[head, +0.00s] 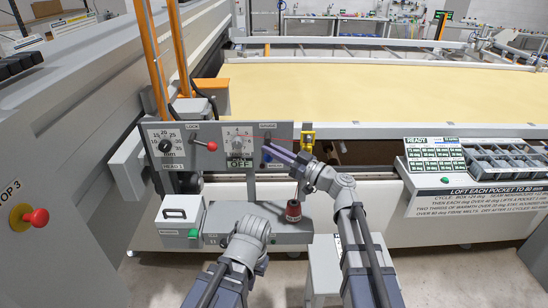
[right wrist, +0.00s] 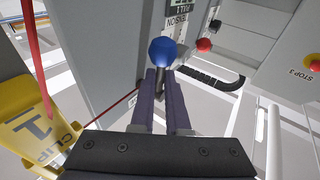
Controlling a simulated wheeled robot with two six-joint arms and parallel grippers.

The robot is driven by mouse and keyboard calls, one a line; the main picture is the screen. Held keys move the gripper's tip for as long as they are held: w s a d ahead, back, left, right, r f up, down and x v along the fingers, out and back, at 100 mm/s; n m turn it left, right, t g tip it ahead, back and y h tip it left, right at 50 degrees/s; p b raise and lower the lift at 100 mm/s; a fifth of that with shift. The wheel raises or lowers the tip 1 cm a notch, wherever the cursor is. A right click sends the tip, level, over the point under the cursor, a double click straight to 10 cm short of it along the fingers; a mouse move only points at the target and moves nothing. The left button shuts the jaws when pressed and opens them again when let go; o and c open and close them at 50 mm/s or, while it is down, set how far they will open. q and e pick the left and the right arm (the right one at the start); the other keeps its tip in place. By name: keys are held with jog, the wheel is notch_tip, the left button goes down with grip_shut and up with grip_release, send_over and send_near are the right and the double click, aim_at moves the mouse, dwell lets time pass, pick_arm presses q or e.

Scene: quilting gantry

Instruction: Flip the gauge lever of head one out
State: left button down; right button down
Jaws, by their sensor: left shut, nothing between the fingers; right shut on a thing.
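The gauge lever has a blue ball knob (right wrist: 162,50) on a dark stem. In the head view its knob (head: 267,156) shows small under the GAUGE label on the grey head one panel (head: 282,133). My right gripper (right wrist: 160,88) is shut on the lever's stem just below the knob, with a purple-grey finger on either side. In the head view my right gripper (head: 280,152) reaches the panel from the lower right and partly hides the lever. My left gripper (head: 250,222) is lower, in front of the grey base ledge, shut and empty; its fingers are mostly hidden by its wrist.
On the same panel are a red-knobbed LOCK lever (head: 211,146), a dial (head: 164,143) and a tension display (head: 239,144). A yellow clip (head: 307,140) hangs right of the panel. A dark red-topped object (head: 293,210) stands on the ledge. A pocket tray (head: 500,160) is right.

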dwell(0.3)
jog(key=c, duration=1.2)
grip_release()
jog(key=b+v, duration=0.1)
jog(key=v, duration=0.6)
jog(key=shift+s+d+f, duration=0.15)
jog(key=shift+s+d, duration=0.1)
jog(key=shift+d, duration=0.05)
